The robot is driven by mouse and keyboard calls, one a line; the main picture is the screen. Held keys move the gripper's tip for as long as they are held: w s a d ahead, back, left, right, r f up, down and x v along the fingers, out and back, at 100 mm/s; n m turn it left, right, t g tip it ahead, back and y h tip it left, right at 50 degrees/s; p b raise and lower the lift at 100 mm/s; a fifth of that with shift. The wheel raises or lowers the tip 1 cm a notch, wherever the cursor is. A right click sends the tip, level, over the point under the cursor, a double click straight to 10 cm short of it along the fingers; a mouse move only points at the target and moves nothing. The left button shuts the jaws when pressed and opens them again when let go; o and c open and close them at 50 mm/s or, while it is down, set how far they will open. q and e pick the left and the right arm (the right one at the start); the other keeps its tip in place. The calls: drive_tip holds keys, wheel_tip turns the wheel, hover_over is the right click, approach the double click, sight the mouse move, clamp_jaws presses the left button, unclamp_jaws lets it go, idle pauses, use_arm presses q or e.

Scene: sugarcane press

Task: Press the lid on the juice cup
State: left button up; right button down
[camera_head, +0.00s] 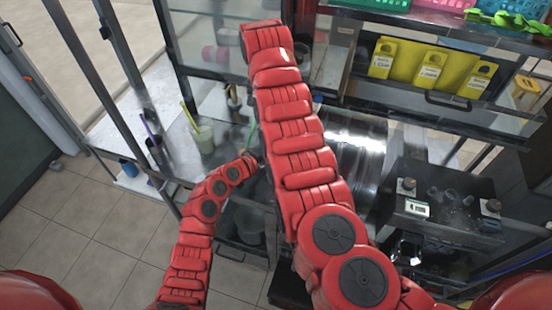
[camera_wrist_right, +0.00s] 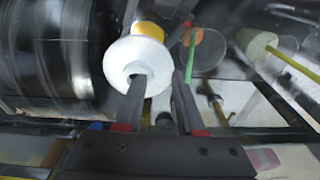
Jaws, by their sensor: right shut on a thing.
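In the right wrist view, the two dark fingers of my right gripper (camera_wrist_right: 158,100) are at a round white lid (camera_wrist_right: 128,50) with a hole in its middle, and are shut on it. A yellow-orange thing (camera_wrist_right: 149,29) shows just behind the lid; I cannot tell whether it is the juice cup or whether they touch. A grey round shape with a green straw (camera_wrist_right: 190,50) is just right of the lid. In the head view, my right gripper is hidden behind its own arm. My left arm ends at a dark gripper (camera_head: 262,163), whose fingers are too hidden to read.
A pale cup (camera_head: 203,138) with a yellow straw stands on the counter to the left, also in the wrist view (camera_wrist_right: 258,44). A dark cup (camera_head: 157,148) with a purple straw is farther left. A shiny metal drum (camera_head: 360,150) and dark machine (camera_head: 440,205) stand right of my arms.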

use_arm(q)
drive_tip(key=shift+c, duration=0.2)
clamp_jaws()
use_arm(e)
drive_tip(key=shift+f, duration=2.55)
